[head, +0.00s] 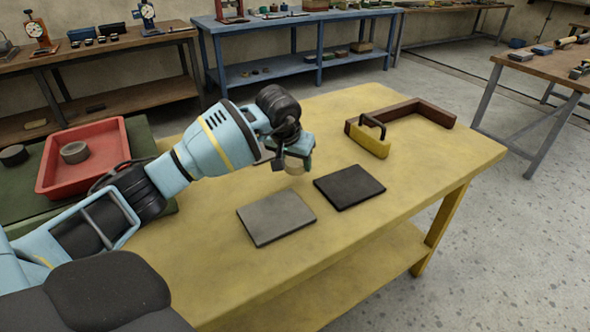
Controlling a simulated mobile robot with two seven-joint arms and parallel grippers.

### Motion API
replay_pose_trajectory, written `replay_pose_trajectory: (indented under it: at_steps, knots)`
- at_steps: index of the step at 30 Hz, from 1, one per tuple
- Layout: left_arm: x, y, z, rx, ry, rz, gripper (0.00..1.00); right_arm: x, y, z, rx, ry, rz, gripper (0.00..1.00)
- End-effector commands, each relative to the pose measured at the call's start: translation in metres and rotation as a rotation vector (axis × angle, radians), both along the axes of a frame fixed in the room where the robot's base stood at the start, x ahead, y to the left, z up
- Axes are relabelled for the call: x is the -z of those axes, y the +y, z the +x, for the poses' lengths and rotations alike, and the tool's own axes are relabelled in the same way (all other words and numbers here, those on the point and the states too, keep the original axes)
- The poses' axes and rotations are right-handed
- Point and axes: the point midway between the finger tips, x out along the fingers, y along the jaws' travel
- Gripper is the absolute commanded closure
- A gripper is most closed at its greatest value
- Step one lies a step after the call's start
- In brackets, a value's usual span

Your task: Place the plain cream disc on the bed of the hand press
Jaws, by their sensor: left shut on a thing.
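My left gripper (296,158) reaches over the yellow table, pointing down. It is shut on a small cream disc (294,168), held above the table behind the two flat plates. The gripper hides the upper part of the disc. A grey square plate (276,216) and a black square plate (349,187) lie side by side on the table. I cannot tell which thing is the hand press or its bed. My right gripper is not in view.
A yellow block with a black handle (372,143) stands by a brown angled bar (430,110) on the yellow table (440,165). A red tray (102,142) at left holds a grey-brown disc (74,152); a dark disc (14,155) lies beside it. The table's right front is clear.

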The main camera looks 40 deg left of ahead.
Motion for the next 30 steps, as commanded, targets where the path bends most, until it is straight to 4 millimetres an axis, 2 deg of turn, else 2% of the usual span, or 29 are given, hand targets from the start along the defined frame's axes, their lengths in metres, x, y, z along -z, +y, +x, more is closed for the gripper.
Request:
replay_pose_trajectory:
  at_steps: [5,12,25,26,28,30]
  knots:
    - [0.001,0.002,0.006,-0.001,0.001,-0.001,0.7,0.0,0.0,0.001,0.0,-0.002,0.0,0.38]
    - [0.033,0.001,0.005,0.0,0.002,-0.001,0.7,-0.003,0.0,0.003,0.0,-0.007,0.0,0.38]
    - [0.04,0.002,0.006,0.001,0.0,0.001,0.7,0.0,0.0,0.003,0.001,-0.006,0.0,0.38]
    - [0.04,0.002,0.006,0.001,0.0,0.001,0.46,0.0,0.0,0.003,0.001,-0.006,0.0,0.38]
    - [0.039,0.002,0.006,0.001,0.0,0.0,0.38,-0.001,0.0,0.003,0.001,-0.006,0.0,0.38]
    - [0.039,0.002,0.006,0.001,0.0,0.0,0.38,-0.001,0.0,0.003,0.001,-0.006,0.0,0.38]
